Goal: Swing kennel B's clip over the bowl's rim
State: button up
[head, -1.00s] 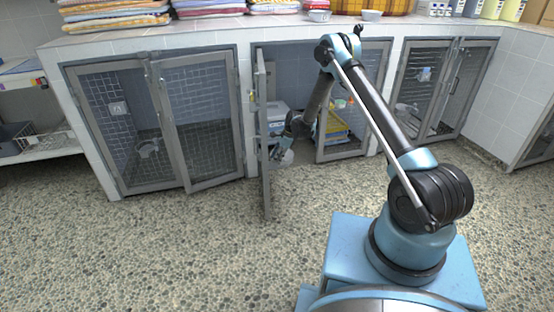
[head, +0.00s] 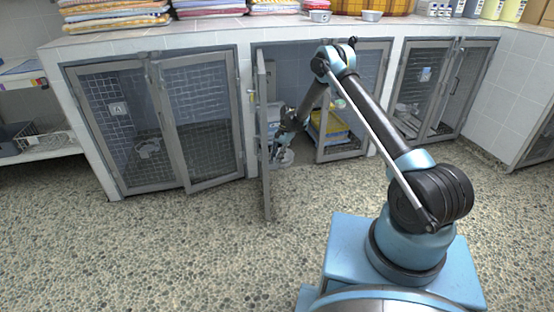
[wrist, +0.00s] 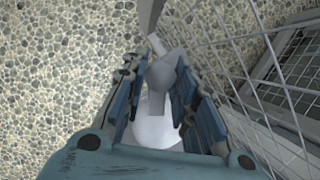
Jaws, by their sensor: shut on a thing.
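Kennel B, the middle kennel, has its left door (head: 266,190) swung open toward me; no letter is readable on it. My gripper (head: 278,157) is low beside this door, at the kennel opening. In the wrist view its fingers (wrist: 160,95) are shut on a grey clip (wrist: 164,78) with a rounded head and a flat tongue. The white bowl (wrist: 155,130) lies just behind and below the clip, partly hidden by the fingers. In the head view the bowl (head: 287,157) shows as a pale round shape at the gripper. I cannot tell whether the clip touches its rim.
Wire mesh (wrist: 262,75) runs close along the gripper's right side in the wrist view. Kennel B's right door (head: 340,147) stands in front of a yellow item (head: 335,128). The left kennel (head: 150,125) holds a bowl. The pebbled floor in front is clear.

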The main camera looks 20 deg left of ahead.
jog(key=shift+w+a+n, duration=0.1)
jog(key=shift+w+n, duration=0.05)
jog(key=shift+n, duration=0.35)
jog(key=shift+h, duration=0.3)
jog(key=o, duration=1.1)
jog(key=shift+c, duration=0.2)
jog(key=m+y, duration=0.1)
jog(key=m, duration=0.4)
jog(key=shift+s+t+y, duration=0.2)
jog(key=shift+t+y, duration=0.2)
jog(key=m+t, duration=0.1)
jog(key=m, duration=0.1)
jog(key=m+y, duration=0.1)
jog(key=m, duration=0.2)
jog(key=shift+s+d+t, duration=0.1)
jog(key=shift+d+t, duration=0.1)
jog(key=shift+t, duration=0.2)
jog(key=v, duration=1.7)
jog(key=shift+r, duration=0.2)
